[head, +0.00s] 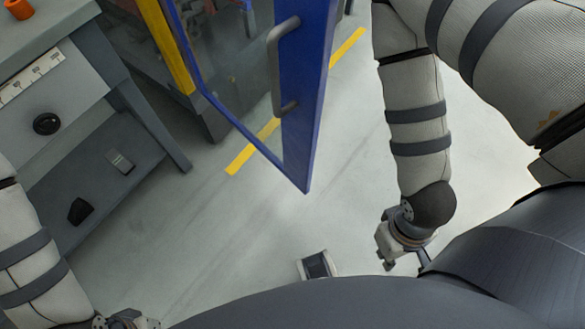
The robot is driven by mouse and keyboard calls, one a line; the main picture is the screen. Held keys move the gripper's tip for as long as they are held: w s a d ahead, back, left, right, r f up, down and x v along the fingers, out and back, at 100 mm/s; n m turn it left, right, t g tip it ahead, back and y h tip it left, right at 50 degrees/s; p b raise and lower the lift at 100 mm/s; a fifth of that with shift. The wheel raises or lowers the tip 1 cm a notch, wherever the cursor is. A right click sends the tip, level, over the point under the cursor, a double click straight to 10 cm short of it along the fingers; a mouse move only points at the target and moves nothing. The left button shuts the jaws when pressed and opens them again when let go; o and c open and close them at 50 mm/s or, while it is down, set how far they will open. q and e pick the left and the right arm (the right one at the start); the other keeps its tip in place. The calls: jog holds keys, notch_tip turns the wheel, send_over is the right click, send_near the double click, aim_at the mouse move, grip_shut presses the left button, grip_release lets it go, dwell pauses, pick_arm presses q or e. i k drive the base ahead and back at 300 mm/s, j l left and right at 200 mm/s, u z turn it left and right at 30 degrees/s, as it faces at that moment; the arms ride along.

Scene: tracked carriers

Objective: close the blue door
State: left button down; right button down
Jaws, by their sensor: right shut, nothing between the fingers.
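The blue door (308,90) is a blue frame around a clear pane. It stands swung open, its free edge towards me, in the upper middle of the head view. A grey bar handle (275,68) is on it. My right gripper (388,262) is to the right of the door and nearer to me, clear of it, pointing down, shut and empty. My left gripper (128,319) shows only in part at the bottom left edge, well away from the door. Its fingers are cut off by the frame.
A grey workbench (75,45) stands at the left, with an orange object (18,9) on top. A yellow post (168,45) and a grey machine base are behind the door. Yellow tape (240,158) marks the floor. The pale floor below the door is mostly free.

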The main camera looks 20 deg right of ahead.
aim_at(299, 45)
jog(key=k+j+z, duration=0.1)
jog(key=k+j, duration=0.2)
jog(key=j, duration=0.25)
jog(key=k+j+z, duration=0.1)
jog(key=k+j, duration=0.2)
jog(key=j, duration=0.2)
jog(key=k+j, duration=0.3)
jog(key=j, duration=0.15)
jog(key=j+z, duration=0.05)
